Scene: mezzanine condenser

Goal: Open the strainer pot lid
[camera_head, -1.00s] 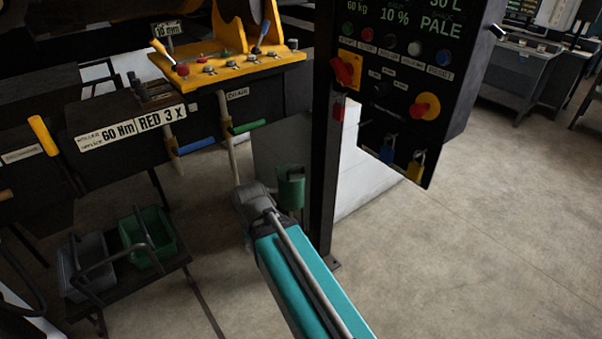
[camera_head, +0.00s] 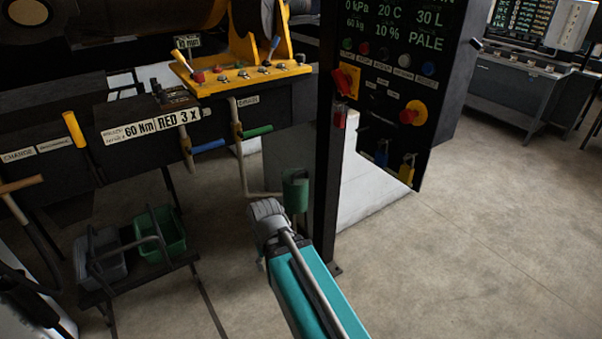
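A small dark-green cylindrical pot (camera_head: 296,192), which looks like the strainer pot, stands beside the black post, at the end of a pale pipe. Its top looks covered, but the lid is too small to make out clearly. My teal arm reaches up from the bottom, and its grey end (camera_head: 267,218) is just left of and below the pot in the picture. Whether they touch I cannot tell. My gripper's fingers are not distinguishable, being hidden by or merged with this grey end, and nothing held shows.
The black post (camera_head: 328,190) stands right of the pot and carries a control panel (camera_head: 400,85). Open floor lies right.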

